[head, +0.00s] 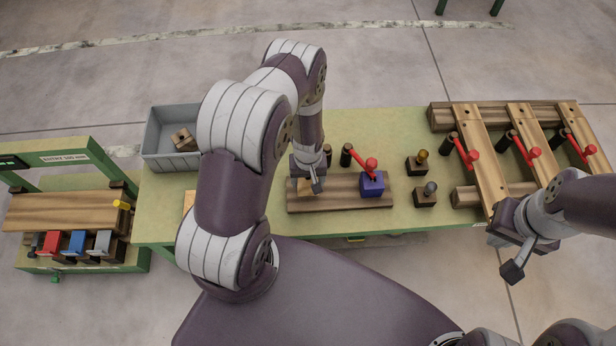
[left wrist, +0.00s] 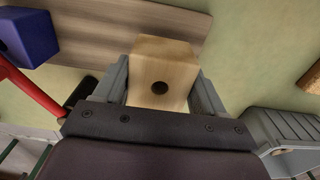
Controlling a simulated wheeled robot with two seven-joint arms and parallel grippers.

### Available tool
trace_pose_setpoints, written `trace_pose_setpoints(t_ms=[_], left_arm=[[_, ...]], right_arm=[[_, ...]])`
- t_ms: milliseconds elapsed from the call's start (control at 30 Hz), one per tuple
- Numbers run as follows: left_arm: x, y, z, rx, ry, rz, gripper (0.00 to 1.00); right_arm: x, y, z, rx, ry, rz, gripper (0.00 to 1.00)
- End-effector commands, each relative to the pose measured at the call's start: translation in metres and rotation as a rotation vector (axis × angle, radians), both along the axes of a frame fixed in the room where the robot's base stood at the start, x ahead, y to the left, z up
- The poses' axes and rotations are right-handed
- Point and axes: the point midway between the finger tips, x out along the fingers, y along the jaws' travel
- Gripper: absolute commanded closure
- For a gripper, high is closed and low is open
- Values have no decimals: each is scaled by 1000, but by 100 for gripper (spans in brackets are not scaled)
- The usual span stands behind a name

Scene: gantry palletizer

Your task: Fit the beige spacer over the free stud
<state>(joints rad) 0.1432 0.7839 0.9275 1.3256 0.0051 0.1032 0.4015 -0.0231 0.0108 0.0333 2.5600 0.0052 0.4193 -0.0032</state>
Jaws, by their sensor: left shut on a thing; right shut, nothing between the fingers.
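The beige spacer (left wrist: 163,62) is a block with a dark round hole, held between the fingers of my left gripper (left wrist: 163,85). In the head view my left gripper (head: 309,186) is over the left part of a wooden board (head: 335,204), and a little of the spacer shows beside it. A blue block (head: 372,184) stands on the right part of the board; it also shows in the left wrist view (left wrist: 26,36). I see no bare stud on the board, and cannot tell whether the spacer touches it. My right gripper (head: 512,270) is shut and empty at the right.
A red-handled clamp (head: 367,164) reaches over the blue block. Two small dark blocks with knobs (head: 417,164) (head: 425,194) stand right of the board. A grey bin (head: 158,152) holds a brown piece (head: 183,140). A slatted pallet (head: 480,165) with red-handled clamps is at the right.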

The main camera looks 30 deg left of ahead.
Motion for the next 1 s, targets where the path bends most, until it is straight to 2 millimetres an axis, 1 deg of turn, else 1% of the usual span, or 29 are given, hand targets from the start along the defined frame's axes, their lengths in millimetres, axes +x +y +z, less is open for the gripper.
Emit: trace_pose_setpoints(t_ms=[1000], left_arm=[[0,0,-26,1,-1,0,63]], right_arm=[[0,0,-21,0,0,0,100]])
